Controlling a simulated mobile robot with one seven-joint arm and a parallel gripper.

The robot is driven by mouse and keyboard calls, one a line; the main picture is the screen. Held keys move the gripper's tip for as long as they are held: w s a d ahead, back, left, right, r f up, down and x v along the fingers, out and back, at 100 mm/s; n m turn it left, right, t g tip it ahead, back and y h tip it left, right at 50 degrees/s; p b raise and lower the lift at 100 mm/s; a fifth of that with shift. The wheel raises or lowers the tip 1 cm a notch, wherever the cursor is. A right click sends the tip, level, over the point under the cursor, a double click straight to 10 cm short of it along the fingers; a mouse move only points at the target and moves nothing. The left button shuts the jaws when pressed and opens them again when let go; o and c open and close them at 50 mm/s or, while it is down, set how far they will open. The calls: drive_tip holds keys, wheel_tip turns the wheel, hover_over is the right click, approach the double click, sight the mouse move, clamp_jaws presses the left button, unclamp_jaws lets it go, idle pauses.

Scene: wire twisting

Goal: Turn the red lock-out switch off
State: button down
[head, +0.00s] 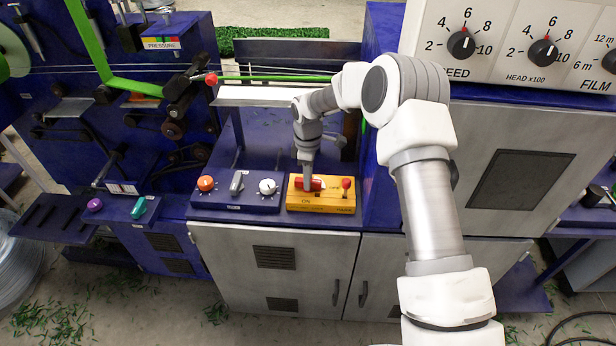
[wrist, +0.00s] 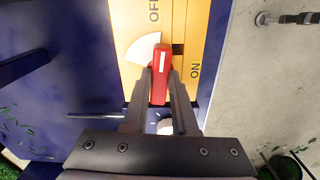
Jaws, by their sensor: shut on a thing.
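The red lock-out switch (head: 316,184) sits on a yellow box (head: 320,206) on the blue bench. In the wrist view its red handle (wrist: 160,82) runs lengthwise up the picture between my fingers. A white sector shows at its upper left and a dark slot at its right. The box face (wrist: 203,30) reads OFF above the handle and ON to its lower right. My gripper (wrist: 161,76) is shut on the handle, one finger on each side. In the head view my gripper (head: 306,182) comes down from above and hides part of the switch.
A red-knobbed lever (head: 346,184) stands on the same box, to the right. A blue panel left of it carries an orange knob (head: 206,184), a grey switch (head: 237,183) and a white dial (head: 267,187). Grey cabinet doors (head: 270,260) are below.

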drive_tip(key=shift+n, duration=0.6)
drive_tip(key=c, duration=0.7)
unclamp_jaws()
wheel_tip(320, 180, up, 18)
drive_tip(key=p, duration=0.1)
drive_tip(key=shift+f+p, duration=0.25)
drive_tip(key=shift+p, duration=0.15)
